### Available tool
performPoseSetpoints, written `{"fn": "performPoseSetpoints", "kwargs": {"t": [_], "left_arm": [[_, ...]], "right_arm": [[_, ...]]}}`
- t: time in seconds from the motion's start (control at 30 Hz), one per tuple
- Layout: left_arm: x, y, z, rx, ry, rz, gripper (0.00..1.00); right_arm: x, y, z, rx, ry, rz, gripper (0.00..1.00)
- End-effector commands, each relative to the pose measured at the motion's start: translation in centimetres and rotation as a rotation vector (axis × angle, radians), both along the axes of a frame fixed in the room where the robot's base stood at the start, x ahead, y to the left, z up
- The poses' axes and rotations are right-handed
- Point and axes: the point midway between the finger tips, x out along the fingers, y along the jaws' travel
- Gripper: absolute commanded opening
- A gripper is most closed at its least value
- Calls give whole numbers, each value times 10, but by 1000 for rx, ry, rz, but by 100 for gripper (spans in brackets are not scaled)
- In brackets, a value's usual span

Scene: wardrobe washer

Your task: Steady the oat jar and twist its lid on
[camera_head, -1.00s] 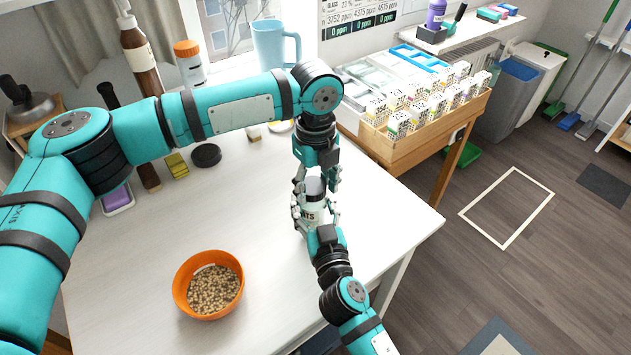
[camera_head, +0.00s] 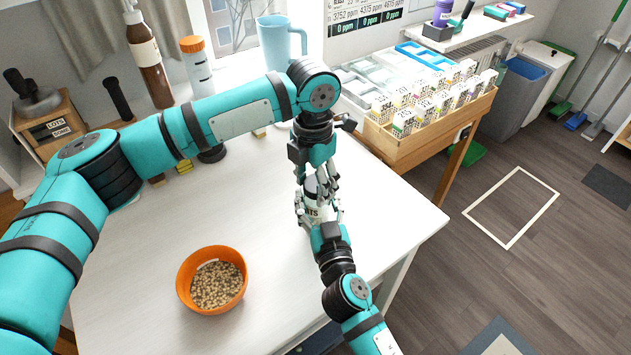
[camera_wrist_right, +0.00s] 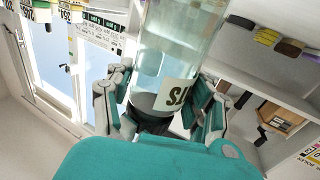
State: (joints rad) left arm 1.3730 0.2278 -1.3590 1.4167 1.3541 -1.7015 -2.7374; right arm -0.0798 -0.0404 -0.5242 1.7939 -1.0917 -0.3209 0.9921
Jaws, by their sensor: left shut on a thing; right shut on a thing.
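The oat jar (camera_head: 313,212) stands upright near the right edge of the white table, with part of its label showing. A dark lid (camera_head: 312,186) is on its top. My left gripper (camera_head: 318,190) comes down from above and is shut on the lid. My right gripper (camera_head: 318,216) comes from the front and is shut around the jar's body. In the right wrist view the clear jar (camera_wrist_right: 180,45) and its upside-down label sit between my right fingers (camera_wrist_right: 160,100). Fingers hide much of the lid and jar, so I cannot tell how the lid is seated.
An orange bowl (camera_head: 183,285) of oats stands at the front left of the table (camera_head: 130,250). A blue pitcher (camera_head: 275,40), a brown bottle (camera_head: 150,70) and an orange-capped bottle (camera_head: 197,70) stand at the back. A wooden rack of small boxes (camera_head: 395,150) is behind right.

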Motion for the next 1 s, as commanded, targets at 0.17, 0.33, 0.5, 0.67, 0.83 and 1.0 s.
{"fn": "performPoseSetpoints", "kwargs": {"t": [0.17,0.33,0.5,0.67,0.83,1.0], "left_arm": [[1,1,1,0,-3,-47,39],[1,1,1,0,-3,-45,39],[1,1,1,0,-1,-44,70],[1,1,0,0,-1,-44,75],[1,0,2,0,-1,-44,75],[1,0,16,-1,-2,-45,75]], "right_arm": [[0,-1,-1,0,1,-1,0],[0,-1,-1,0,2,-1,0],[0,-1,-1,0,2,-1,0],[0,0,-1,0,2,-1,0],[0,0,-1,0,1,-1,0],[0,0,0,0,1,-1,0]]}}
